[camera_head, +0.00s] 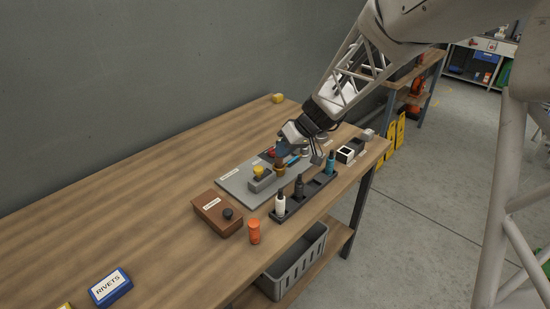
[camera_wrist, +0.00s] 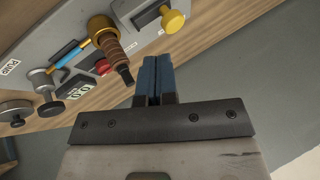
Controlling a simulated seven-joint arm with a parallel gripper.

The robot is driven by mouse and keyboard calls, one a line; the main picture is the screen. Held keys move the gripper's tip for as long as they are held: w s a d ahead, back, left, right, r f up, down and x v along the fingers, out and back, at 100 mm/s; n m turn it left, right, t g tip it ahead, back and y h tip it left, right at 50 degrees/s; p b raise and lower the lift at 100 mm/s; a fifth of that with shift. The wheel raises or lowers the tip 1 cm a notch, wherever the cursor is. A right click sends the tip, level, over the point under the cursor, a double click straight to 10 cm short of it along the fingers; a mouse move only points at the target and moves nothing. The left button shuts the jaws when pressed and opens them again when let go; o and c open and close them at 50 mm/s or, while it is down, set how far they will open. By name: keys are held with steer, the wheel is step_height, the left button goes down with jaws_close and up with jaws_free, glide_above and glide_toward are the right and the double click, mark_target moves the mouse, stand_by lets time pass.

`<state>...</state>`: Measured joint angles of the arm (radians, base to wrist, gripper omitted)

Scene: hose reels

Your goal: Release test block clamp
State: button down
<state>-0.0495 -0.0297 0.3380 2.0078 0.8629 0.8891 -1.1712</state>
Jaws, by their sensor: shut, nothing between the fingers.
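A grey plate (camera_head: 234,185) lies on the bench and carries the test fittings; it also shows in the wrist view (camera_wrist: 45,25). On it is a grey block with a yellow knob (camera_head: 259,171), seen in the wrist view as a yellow knob (camera_wrist: 173,21) on a short stem. Beside it stands a brass-topped brown ribbed handle (camera_wrist: 108,45). A blue rod (camera_wrist: 68,54) and a red part (camera_wrist: 103,67) lie by it. I cannot tell which part is the clamp lever. My gripper (camera_wrist: 156,62) is shut and empty, its blue fingertips beside the brown handle, seemingly apart from it.
A dark rack (camera_head: 312,190) with several bottles stands in front of the plate. A blue rivets box (camera_head: 110,288) lies at front left. The bench's left part is mostly clear.

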steer(key=shift+v, duration=1.65)
steer(key=s+d+r+m+h, duration=0.2)
steer(key=s+d, duration=0.2)
steer(key=s, duration=0.7)
steer(key=s+d+r+m+t+h, duration=0.1)
steer(key=s+d+r+m+h, duration=0.2)
steer(key=s, duration=0.9)
steer(key=s+d+r+m+h, duration=0.2)
steer(key=s+d, duration=0.3)
steer(key=s, duration=0.6)
steer(key=shift+s+h, duration=0.3)
steer(key=shift+s, duration=0.1)
